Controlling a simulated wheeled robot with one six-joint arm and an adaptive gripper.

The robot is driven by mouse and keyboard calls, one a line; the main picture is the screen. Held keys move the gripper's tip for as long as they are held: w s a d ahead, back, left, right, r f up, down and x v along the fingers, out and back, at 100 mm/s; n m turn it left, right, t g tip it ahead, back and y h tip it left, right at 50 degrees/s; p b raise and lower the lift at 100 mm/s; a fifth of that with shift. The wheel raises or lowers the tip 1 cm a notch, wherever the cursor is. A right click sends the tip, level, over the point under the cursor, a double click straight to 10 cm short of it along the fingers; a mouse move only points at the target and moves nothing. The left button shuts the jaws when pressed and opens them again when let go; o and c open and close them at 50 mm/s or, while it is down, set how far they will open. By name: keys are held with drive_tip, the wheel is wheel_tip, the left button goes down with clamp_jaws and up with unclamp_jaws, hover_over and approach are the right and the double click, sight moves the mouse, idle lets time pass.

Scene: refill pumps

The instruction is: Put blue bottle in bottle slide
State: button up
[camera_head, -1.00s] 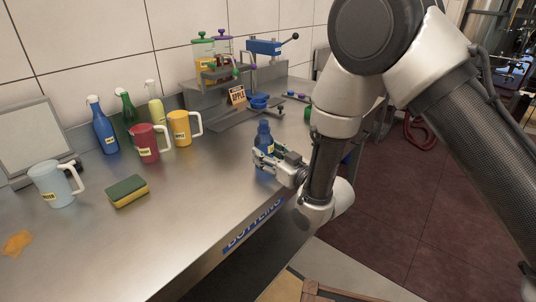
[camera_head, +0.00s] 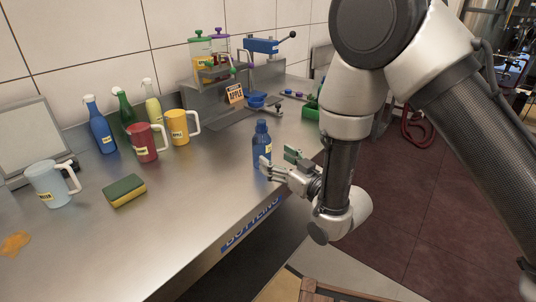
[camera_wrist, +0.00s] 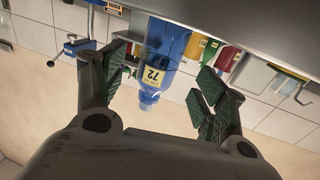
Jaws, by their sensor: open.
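A blue bottle (camera_head: 262,150) with a pale label stands upright on the metal counter near its front edge. My gripper (camera_head: 279,158) is open and empty, low and just right of this bottle. In the wrist view, which looks upside down, the bottle (camera_wrist: 165,50) shows between and beyond my spread green-padded fingers (camera_wrist: 163,90), with a gap to each. Another blue bottle (camera_head: 101,127) stands at the back left. I cannot tell for sure which part is the bottle slide; a grey metal ledge (camera_head: 228,136) lies below the dispenser.
A green bottle (camera_head: 125,112), a yellowish bottle (camera_head: 152,104), a red mug (camera_head: 144,145), a yellow mug (camera_head: 178,127), a pale mug (camera_head: 50,185) and a sponge (camera_head: 124,190) stand left. A green container (camera_head: 311,111) is behind my arm. The front-centre counter is clear.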

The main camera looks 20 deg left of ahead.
drive_tip(key=v, duration=0.6)
drive_tip(key=shift+s+d, duration=0.2)
drive_tip(key=shift+d, duration=0.1)
drive_tip(key=w+d+r+m+t+h, duration=0.1)
drive_tip(key=w+d+r+m+h, duration=0.45)
drive_tip(key=w+d, duration=0.6)
drive_tip(key=s+d+r+m+g+h, duration=0.1)
drive_tip(key=d+r+h, duration=0.25)
drive_tip(key=d, duration=0.55)
drive_tip(key=s+d+r+h, duration=0.15)
drive_tip(key=d+r, duration=0.25)
drive_tip(key=d, duration=0.4)
drive_tip(key=s+d+r+m+g+h, duration=0.2)
drive_tip(key=s+d, duration=0.7)
drive_tip(key=s, duration=0.3)
drive_tip(key=s+d+r+m+g+h, duration=0.2)
drive_tip(key=s+d+r+m+g, duration=0.1)
drive_tip(key=s+d, duration=0.6)
drive_tip(key=s, duration=0.3)
drive_tip(key=shift+s+r+g, duration=0.2)
drive_tip(key=shift+r+g, duration=0.1)
drive_tip(key=shift+d+h, duration=0.15)
drive_tip(key=shift+h, duration=0.1)
